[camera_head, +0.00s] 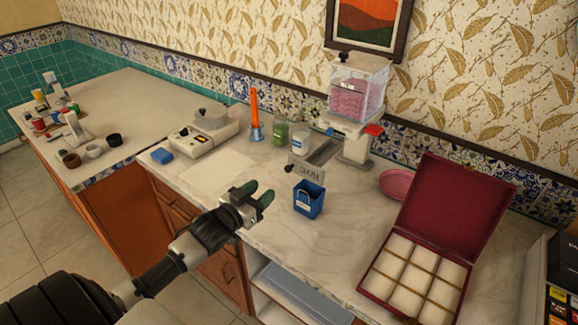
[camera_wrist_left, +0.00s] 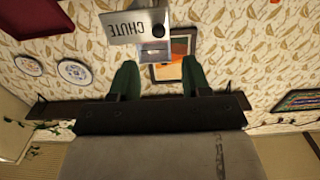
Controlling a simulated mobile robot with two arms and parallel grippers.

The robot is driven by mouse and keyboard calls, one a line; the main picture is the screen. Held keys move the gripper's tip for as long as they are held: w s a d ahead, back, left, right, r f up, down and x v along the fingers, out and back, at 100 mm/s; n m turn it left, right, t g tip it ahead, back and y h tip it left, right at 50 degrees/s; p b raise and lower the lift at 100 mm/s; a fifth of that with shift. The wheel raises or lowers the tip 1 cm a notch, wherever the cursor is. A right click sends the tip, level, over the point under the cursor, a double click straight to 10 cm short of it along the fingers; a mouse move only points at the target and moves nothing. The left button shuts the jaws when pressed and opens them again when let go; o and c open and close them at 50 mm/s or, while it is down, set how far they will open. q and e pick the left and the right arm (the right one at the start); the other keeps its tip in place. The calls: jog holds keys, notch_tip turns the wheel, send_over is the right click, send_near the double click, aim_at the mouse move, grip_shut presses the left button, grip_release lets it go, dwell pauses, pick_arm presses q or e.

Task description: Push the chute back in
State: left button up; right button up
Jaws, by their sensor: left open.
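The chute's grey front plate (camera_head: 307,173), lettered CHUTE, stands on the counter side of the dispenser (camera_head: 356,105), with a dark round knob (camera_head: 288,168) at its left end. A grey channel (camera_head: 321,151) runs between the plate and the dispenser's base. My left gripper (camera_head: 258,193) is open and empty, in front and to the left of the plate, apart from it. In the left wrist view the plate (camera_wrist_left: 130,27) appears upside down beyond my open fingers (camera_wrist_left: 158,68), with the knob near its right end. My right gripper is out of view.
A blue gift bag (camera_head: 309,200) stands just in front of the plate. Jars (camera_head: 281,133) stand behind it to the left. A pink plate (camera_head: 396,184) and an open red compartment box (camera_head: 420,250) are to the right. Bare counter lies around the bag.

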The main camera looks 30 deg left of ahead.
aim_at(287, 171)
pick_arm(q)
jog(key=w, duration=0.3)
jog(key=w+p, duration=0.1)
jog(key=w, duration=0.2)
jog(key=w+d, duration=0.1)
jog(key=w, duration=0.2)
jog(key=shift+w+r+p, duration=0.15)
jog(key=shift+w+p, duration=0.1)
jog(key=shift+p, duration=0.15)
jog(key=shift+w, duration=0.6)
jog(key=c, duration=0.7)
grip_shut()
